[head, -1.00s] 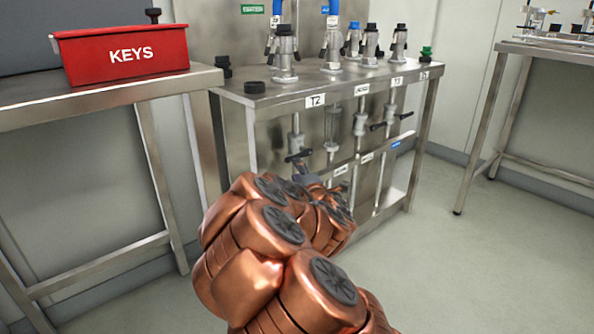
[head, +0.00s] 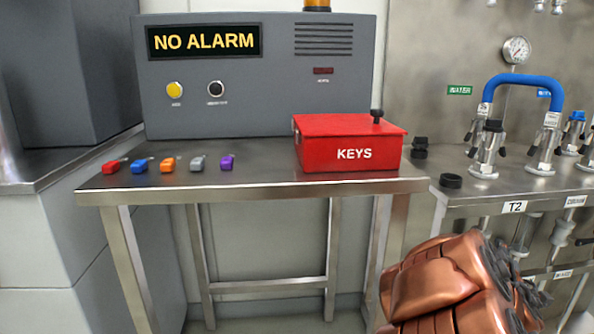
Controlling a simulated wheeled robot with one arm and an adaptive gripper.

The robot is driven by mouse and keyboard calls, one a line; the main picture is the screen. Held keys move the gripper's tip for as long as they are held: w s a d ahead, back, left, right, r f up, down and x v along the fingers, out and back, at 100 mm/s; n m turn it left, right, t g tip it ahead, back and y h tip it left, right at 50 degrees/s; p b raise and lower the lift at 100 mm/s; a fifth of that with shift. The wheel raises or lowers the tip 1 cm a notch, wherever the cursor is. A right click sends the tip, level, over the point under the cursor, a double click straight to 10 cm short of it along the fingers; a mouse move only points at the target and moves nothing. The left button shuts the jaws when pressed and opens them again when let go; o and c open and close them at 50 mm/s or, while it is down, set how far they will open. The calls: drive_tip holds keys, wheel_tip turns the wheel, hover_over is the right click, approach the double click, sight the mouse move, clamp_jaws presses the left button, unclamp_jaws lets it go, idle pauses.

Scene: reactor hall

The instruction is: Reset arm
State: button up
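My copper-coloured arm (head: 450,285) is folded at the lower right of the head view, in front of the valve bench.
A steel table (head: 250,184) holds a shut red KEYS box (head: 330,147), several coloured key tags (head: 168,164) and a grey NO ALARM panel (head: 260,90). The valve bench (head: 480,197) at right carries fittings and a blue hose (head: 522,80). A grey cabinet (head: 65,70) stands left.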

drive_tip(key=s+a+r+m+g+y+p, duration=0.4)
drive_tip(key=s+a+r+g+p, duration=0.3)
drive_tip(key=s+a+r+p, duration=0.8)
drive_tip(key=s+a+r+m+g+y+p, duration=0.4)
drive_tip(key=s+a+r+g+p, duration=0.4)
drive_tip(key=s+a+r+p, duration=0.8)
drive_tip(key=s+r+p, duration=0.1)
drive_tip(key=s+p, duration=0.3)
drive_tip(key=p, duration=0.3)
drive_tip(key=shift+s+a+r+m+y+p, duration=0.2)
drive_tip(key=shift+m+y+p, duration=0.1)
drive_tip(key=shift+y+p, duration=0.1)
